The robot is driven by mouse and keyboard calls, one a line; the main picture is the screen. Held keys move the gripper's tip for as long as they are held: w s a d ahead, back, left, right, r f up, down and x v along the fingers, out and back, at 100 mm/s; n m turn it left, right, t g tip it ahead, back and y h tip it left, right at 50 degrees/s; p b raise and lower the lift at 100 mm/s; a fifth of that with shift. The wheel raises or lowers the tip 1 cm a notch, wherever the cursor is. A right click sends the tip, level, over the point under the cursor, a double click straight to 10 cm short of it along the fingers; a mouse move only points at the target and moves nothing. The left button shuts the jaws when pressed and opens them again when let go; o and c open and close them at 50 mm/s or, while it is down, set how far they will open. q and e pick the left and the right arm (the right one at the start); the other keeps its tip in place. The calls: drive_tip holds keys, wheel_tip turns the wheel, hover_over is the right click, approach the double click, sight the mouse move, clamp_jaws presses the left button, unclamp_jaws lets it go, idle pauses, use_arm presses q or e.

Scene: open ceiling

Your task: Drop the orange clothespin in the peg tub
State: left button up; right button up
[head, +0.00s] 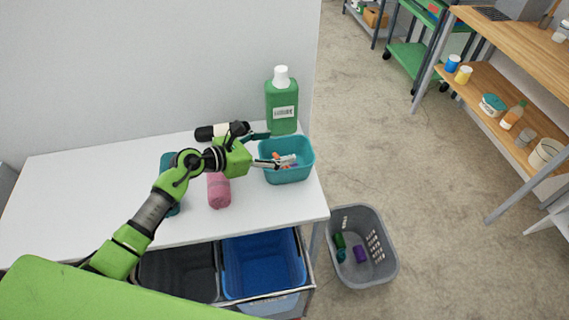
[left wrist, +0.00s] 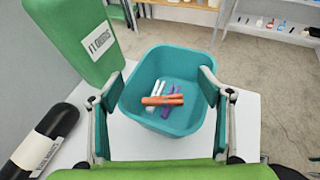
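The peg tub (head: 298,178) is a teal open tub at the right end of the white table. It also fills the middle of the left wrist view (left wrist: 185,58). The orange clothespin (left wrist: 162,100) shows inside the tub's outline, crosswise over white pegs (left wrist: 150,98) and purple pegs (left wrist: 168,113). I cannot tell whether it rests on them. In the head view it is a small orange spot (head: 275,156). My left gripper (head: 273,150) is over the tub, its fingers spread wide with nothing between their tips. My right gripper is not in view.
A green bottle (head: 281,105) stands close behind the tub. A black bottle (head: 212,132) lies left of it. A pink rolled towel (head: 218,190) lies on the table (head: 80,190). A grey basket (head: 385,262) is on the floor; a blue bin (head: 264,262) is below the table.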

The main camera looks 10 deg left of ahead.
use_arm(q)
drive_tip(key=shift+s+a, duration=0.1)
drive_tip(key=v, duration=1.1)
drive_tip(key=shift+s+a+r, duration=0.2)
drive_tip(key=shift+a+r, duration=0.05)
